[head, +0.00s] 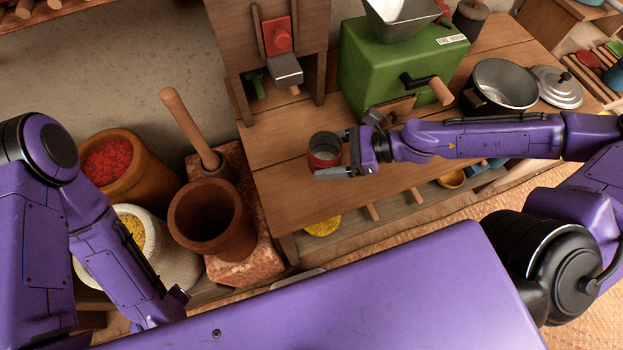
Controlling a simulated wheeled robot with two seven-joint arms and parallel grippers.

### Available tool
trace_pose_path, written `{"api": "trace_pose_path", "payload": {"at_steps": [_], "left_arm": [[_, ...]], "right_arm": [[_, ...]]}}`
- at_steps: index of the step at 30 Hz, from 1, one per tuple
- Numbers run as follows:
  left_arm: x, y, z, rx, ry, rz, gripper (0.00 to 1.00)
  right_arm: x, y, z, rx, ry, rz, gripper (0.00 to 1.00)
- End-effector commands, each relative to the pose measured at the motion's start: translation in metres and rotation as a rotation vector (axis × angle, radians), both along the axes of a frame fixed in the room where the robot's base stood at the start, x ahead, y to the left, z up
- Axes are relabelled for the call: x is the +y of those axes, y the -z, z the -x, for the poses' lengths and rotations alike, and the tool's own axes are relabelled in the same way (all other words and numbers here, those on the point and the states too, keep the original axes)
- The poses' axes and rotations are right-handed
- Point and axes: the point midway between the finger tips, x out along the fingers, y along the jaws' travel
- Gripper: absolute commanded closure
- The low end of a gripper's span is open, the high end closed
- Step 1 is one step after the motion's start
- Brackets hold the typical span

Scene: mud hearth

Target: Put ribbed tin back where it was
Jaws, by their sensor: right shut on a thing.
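The ribbed tin (324,158), a small open can with a reddish side and a grey metal rim, is at the left part of the wooden table in the head view. My right gripper (333,156) comes in from the right and is shut on it, with one finger showing along its near side. The tin is upright or nearly so. I cannot tell whether its base touches the table top. My left arm hangs at the lower left, and its gripper is hidden from view.
A green grinder (385,65) with a crank stands behind my right arm. A wooden stand (262,30) is at the back left of the table (275,150). A metal pot (505,85) and a lid (557,88) lie right. A clay mortar (212,218) stands left, off the table.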

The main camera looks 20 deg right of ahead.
Motion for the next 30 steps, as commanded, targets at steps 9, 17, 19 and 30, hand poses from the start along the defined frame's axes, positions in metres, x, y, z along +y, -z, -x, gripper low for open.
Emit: {"api": "trace_pose_path", "payload": {"at_steps": [9, 17, 19, 30], "left_arm": [[0.0, 0.061, 0.001, 0.001, 0.0, 0.001, 0.57], [0.0, 0.074, 0.001, 0.001, 0.0, 0.001, 0.57], [0.0, 0.073, 0.001, 0.001, 0.001, 0.0, 0.57], [0.0, 0.075, 0.001, 0.001, 0.0, 0.001, 0.57]], "right_arm": [[0.029, 0.047, -0.017, 0.001, -0.001, -0.001, 0.52], [0.03, 0.073, -0.018, 0.0, 0.003, -0.002, 0.52], [0.03, 0.072, -0.018, -0.001, 0.002, -0.002, 0.52], [0.029, 0.074, -0.018, -0.001, 0.002, -0.002, 0.0]]}}
